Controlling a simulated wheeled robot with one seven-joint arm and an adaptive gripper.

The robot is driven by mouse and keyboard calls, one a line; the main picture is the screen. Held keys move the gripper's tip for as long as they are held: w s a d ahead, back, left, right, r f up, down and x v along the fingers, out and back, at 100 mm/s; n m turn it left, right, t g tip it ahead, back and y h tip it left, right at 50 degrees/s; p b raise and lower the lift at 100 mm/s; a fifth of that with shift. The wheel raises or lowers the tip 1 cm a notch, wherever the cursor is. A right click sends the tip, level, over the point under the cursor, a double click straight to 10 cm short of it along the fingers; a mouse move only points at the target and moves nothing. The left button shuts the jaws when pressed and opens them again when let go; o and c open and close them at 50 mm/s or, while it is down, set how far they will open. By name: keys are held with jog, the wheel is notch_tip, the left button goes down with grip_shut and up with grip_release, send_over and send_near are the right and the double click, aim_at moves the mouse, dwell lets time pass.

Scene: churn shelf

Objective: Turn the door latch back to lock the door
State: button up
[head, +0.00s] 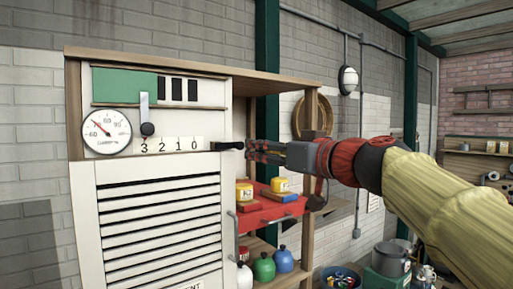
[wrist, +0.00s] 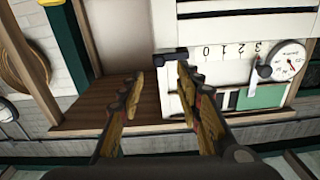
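The door latch (head: 228,145) is a small black bar at the upper right edge of the white louvred door (head: 160,235). It lies about level, to the right of the printed digits. In the wrist view, which is upside down, the latch (wrist: 170,55) is a dark block just beyond the fingertips, closer to the right-hand finger. My gripper (head: 256,151) reaches in from the right, with its fingertips just right of the latch. In the wrist view my gripper (wrist: 160,75) has its fingers spread with nothing between them. I cannot tell whether a finger touches the latch.
A round gauge (head: 107,132) and a slider lever (head: 147,118) sit on the panel above the door. Below my gripper, a red tray (head: 262,213) holds yellow tins. Green and blue bottles (head: 284,260) stand lower down. A wooden post (head: 307,235) stands close below my wrist.

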aim_at(241, 147)
jog(key=shift+n, duration=0.3)
jog(key=p+x, duration=0.2)
jog(key=x, duration=0.6)
jog(key=shift+f+p, duration=0.1)
jog(key=shift+p, duration=0.25)
jog(key=shift+c, duration=0.9)
grip_shut()
